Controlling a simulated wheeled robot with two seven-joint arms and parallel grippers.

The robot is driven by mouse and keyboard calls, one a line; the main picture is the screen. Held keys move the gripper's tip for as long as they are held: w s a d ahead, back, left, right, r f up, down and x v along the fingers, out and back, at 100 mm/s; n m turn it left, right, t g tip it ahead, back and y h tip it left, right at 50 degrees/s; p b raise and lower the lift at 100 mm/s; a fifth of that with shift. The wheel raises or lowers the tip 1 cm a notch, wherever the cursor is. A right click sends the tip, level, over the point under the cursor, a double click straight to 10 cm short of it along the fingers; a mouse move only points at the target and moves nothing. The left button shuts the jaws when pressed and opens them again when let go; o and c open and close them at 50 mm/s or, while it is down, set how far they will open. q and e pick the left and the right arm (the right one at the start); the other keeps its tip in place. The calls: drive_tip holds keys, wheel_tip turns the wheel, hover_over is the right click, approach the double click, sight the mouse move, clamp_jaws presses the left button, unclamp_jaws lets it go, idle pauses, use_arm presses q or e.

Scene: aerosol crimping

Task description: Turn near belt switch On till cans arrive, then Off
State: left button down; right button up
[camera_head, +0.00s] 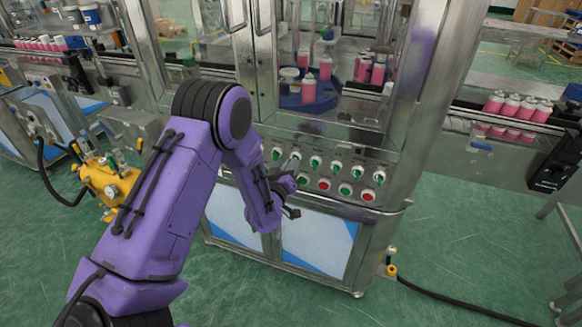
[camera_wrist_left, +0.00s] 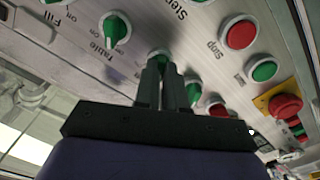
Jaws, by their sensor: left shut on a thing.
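The control panel (camera_head: 330,172) carries a row of green-handled switches on white collars, with green and red buttons below. My left gripper (camera_head: 292,162) reaches the left part of the switch row. In the left wrist view its two dark fingers (camera_wrist_left: 164,75) are shut on a green switch knob (camera_wrist_left: 160,57), which they largely hide; I cannot read its label or setting. A switch (camera_wrist_left: 115,29) labelled Table stands beside it. Pink cans with white tops stand on the right belt (camera_head: 515,107) and inside the machine (camera_head: 308,88). My right gripper is not in view.
More pink cans (camera_head: 40,43) stand on the belt at the left. A red stop button (camera_wrist_left: 285,105) on a yellow plate shows near the fingers. A yellow pump unit (camera_head: 108,185) stands left of the machine. The green floor in front is mostly clear; a black hose crosses it at right.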

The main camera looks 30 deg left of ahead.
use_arm(q)
drive_tip(key=c, duration=1.2)
unclamp_jaws()
drive_tip(key=b+v, duration=0.2)
drive_tip(key=v, duration=0.8)
drive_tip(key=shift+s+b, duration=0.3)
